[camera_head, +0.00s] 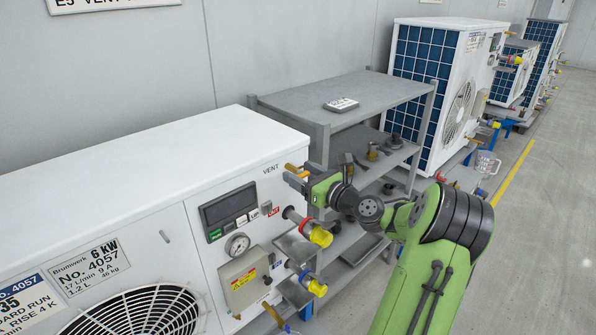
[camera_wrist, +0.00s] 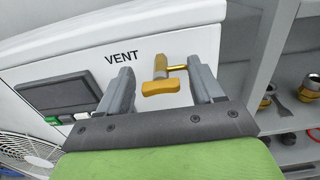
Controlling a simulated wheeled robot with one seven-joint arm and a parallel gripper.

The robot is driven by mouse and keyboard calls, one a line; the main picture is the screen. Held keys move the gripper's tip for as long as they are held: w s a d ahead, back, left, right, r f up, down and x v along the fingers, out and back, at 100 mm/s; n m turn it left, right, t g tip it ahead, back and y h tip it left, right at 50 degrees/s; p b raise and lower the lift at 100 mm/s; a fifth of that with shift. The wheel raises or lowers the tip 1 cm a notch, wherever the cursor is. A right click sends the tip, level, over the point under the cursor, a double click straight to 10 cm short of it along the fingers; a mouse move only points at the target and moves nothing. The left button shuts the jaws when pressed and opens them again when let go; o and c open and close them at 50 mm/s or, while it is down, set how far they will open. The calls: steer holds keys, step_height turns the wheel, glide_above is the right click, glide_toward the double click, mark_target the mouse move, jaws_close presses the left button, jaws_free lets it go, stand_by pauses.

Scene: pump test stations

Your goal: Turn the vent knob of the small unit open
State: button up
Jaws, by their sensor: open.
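The white unit (camera_head: 130,165) marked 6 kW, No. 4057 fills the left foreground in the head view. The printed word VENT is near its upper right corner. The brass-yellow vent knob (camera_wrist: 160,87) shows in the wrist view just right of that word, its grip lying roughly level, with a thin stem behind it. My gripper (camera_wrist: 163,76) is open, one finger on each side of the knob, with visible gaps on both sides. In the head view my gripper (camera_head: 296,178) is at the unit's right upper edge and partly hides the knob.
Below the knob, yellow-capped valve fittings (camera_head: 320,236) stick out from the unit. A display panel (camera_head: 229,211) and gauge (camera_head: 237,246) are to the left. A grey shelf rack (camera_head: 375,100) with small parts stands right behind. Larger units (camera_head: 425,95) stand farther back. Floor at right is clear.

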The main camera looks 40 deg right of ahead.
steer(key=shift+w, duration=0.85)
steer(key=shift+c, duration=0.3)
steer(key=c, duration=1)
